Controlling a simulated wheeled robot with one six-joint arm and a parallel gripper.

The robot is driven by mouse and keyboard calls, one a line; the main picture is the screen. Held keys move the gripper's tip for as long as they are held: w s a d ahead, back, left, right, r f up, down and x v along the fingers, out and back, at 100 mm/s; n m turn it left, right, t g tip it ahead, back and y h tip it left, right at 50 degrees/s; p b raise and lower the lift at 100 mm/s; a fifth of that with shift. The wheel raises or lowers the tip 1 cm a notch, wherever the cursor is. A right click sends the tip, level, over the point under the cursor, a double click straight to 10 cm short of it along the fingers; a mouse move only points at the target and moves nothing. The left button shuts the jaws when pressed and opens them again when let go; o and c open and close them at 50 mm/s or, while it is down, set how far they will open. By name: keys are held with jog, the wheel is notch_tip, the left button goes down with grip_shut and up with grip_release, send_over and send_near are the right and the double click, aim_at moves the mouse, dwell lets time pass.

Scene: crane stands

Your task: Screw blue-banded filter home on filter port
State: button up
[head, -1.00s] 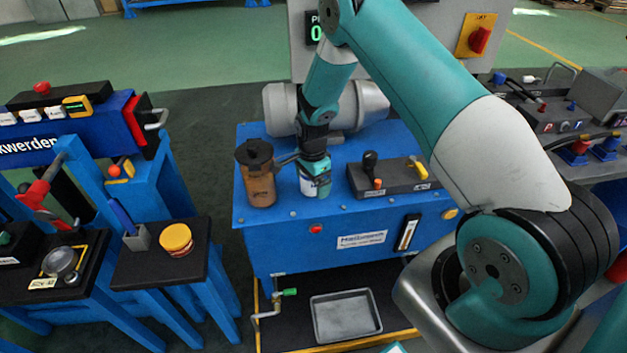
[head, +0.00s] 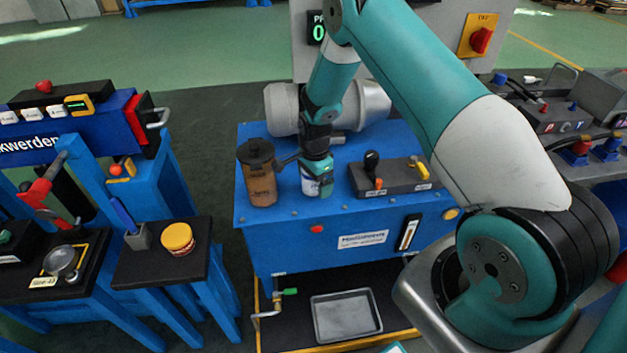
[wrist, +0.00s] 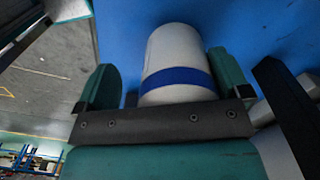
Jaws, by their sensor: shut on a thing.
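The blue-banded filter (wrist: 178,62) is a white cylinder with a blue band. It shows large in the wrist view, between the two teal fingers of my gripper (wrist: 165,88). In the head view my gripper (head: 317,178) is shut on the filter (head: 310,186), above the blue bench top. The filter looks upright there, beside the brown see-through canister. The filter port is hidden behind my gripper and the filter, so I cannot tell how far the filter is seated on it.
The brown canister with a black lid (head: 260,172) stands close to the left of my gripper. A dark valve block (head: 392,178) stands to the right on the blue bench (head: 275,225). A grey motor (head: 360,102) lies behind. A metal tray (head: 346,315) sits below.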

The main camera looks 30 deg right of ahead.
jog(key=shift+w+d+r+m+t, duration=0.15)
jog(key=shift+w+d+r+m, duration=0.05)
jog(key=shift+w+d+m, duration=0.25)
jog(key=shift+w+d+r+m+t, duration=0.15)
jog(key=shift+w+d+m, duration=0.15)
jog(key=shift+d+m, duration=0.25)
jog(key=shift+w+d+f+n, duration=0.2)
jog(key=shift+d+f+n, duration=0.05)
jog(key=shift+n, duration=0.45)
jog(key=shift+a+n, duration=0.25)
jog(key=shift+n, duration=0.15)
jog(key=shift+a+n, duration=0.1)
jog(key=shift+n, duration=0.4)
jog(key=n, duration=0.4)
jog(key=shift+w+a, duration=0.15)
jog(key=shift+w, duration=0.05)
jog(key=n, duration=0.3)
jog(key=shift+w+a+n, duration=0.2)
jog(key=shift+n, duration=0.2)
jog(key=n, duration=0.3)
jog(key=shift+w+a+b, duration=0.1)
jog(key=shift+a+b, duration=0.1)
jog(key=shift+b, duration=0.1)
